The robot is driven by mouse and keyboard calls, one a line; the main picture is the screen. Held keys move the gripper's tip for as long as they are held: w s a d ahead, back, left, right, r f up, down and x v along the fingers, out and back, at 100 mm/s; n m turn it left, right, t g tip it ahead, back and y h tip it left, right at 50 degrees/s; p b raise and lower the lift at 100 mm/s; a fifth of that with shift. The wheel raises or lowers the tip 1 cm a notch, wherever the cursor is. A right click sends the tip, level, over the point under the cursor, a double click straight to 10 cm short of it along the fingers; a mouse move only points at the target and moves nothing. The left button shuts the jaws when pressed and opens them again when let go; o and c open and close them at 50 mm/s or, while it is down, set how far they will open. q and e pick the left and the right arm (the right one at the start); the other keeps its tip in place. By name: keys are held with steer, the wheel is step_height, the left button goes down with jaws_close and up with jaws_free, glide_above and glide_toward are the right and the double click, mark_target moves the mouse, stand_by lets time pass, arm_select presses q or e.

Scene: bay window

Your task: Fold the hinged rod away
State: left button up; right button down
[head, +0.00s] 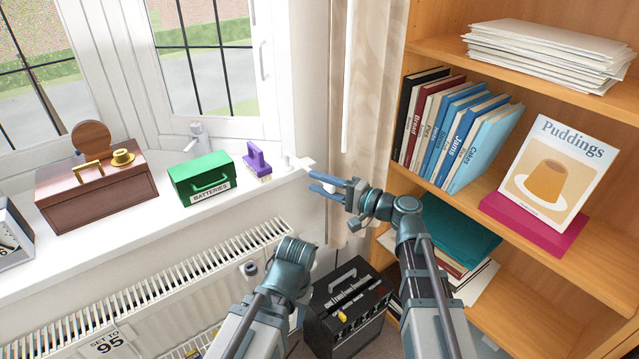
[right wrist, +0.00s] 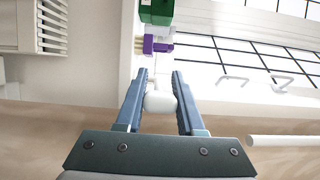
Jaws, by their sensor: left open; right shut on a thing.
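A white rod piece with a rounded knob (right wrist: 160,101) sits between the fingers of my right gripper (right wrist: 158,92). In the head view my right gripper (head: 328,186) is shut on this white piece (head: 329,188), beside the end of the window sill. A white fitting (head: 284,162) stands at that sill end; the joint between it and the held piece cannot be made out. A long white rod (head: 346,75) hangs upright against the curtain and also shows in the right wrist view (right wrist: 284,141). My left gripper (head: 294,256) is lower, in front of the radiator; its fingertips are hidden.
A radiator (head: 190,275) lies below. A bookcase (head: 405,115) stands right, with a black case (head: 350,305) on the floor.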

stand_by(0.4)
steer(key=r+p, duration=0.1)
steer(key=p, duration=0.2)
steer(key=r+g+h+p, duration=0.1)
steer(key=r+p, duration=0.1)
steer(key=p, duration=0.1)
steer(key=r+m+h+p, duration=0.1)
steer(key=p, duration=0.2)
steer(key=shift+w+a+r+g, duration=0.15)
steer(key=shift+w+g, duration=0.1)
steer(key=shift+g, duration=0.05)
steer(key=c, duration=0.5)
jaws_free()
